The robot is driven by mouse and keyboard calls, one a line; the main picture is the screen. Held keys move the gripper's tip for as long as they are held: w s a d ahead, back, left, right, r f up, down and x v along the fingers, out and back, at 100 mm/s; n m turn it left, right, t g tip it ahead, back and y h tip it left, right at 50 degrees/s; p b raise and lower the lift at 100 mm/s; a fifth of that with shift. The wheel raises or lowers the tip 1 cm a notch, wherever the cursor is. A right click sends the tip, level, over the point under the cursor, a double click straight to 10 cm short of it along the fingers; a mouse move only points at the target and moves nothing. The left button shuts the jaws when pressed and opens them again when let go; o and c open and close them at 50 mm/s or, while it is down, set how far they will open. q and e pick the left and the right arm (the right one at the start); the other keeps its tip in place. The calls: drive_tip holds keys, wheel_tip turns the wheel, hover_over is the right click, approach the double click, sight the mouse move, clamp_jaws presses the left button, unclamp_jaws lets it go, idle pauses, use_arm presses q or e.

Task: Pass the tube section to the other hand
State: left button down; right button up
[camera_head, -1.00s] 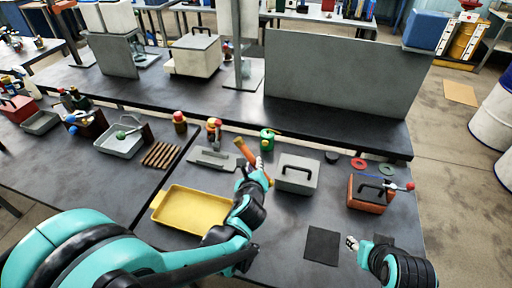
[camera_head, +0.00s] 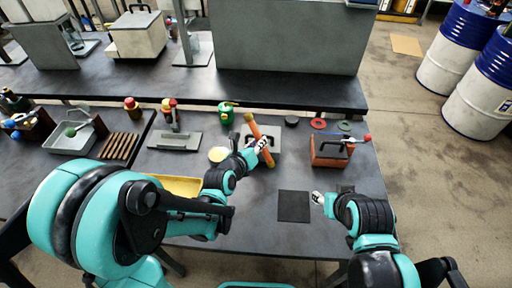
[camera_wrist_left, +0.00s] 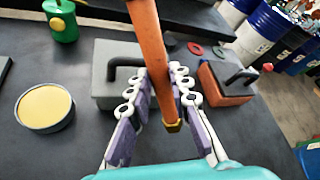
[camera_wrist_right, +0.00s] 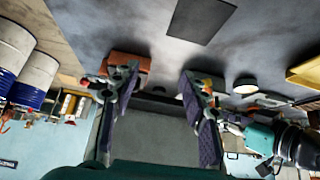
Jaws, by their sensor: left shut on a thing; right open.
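The orange tube section (camera_head: 259,139) is a slim rod with a yellowish end. My left gripper (camera_head: 262,146) is shut on it and holds it tilted above the bench, in front of the grey box with a black handle (camera_head: 276,133). In the left wrist view the tube (camera_wrist_left: 151,55) runs between the purple-padded fingers (camera_wrist_left: 155,95), its yellow end (camera_wrist_left: 172,126) toward the palm. My right gripper (camera_head: 320,198) is open and empty, low at the bench's right front, apart from the tube. Its spread fingers show in the right wrist view (camera_wrist_right: 158,90).
A red box with a black handle (camera_head: 328,152) stands at right, beside red and green rings (camera_head: 318,124). A dark square mat (camera_head: 294,206) lies near the right gripper. A yellow tray (camera_head: 180,186) is partly behind my left arm. A round tin (camera_wrist_left: 44,106) stands left of the grey box.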

drive_tip(key=w+a+f+n+t+y, duration=0.2)
drive_tip(key=w+a+n+t, duration=0.15)
drive_tip(key=w+a, duration=0.45)
drive_tip(key=n+t+y, duration=0.2)
drive_tip(key=n+y, duration=0.1)
drive_tip(key=n, duration=0.1)
approach(263, 149)
drive_tip(key=shift+m, duration=0.25)
drive_tip(key=x, duration=1.1)
drive_tip(key=shift+w+a, duration=0.1)
drive_tip(key=shift+w, duration=0.1)
clamp_jaws()
unclamp_jaws()
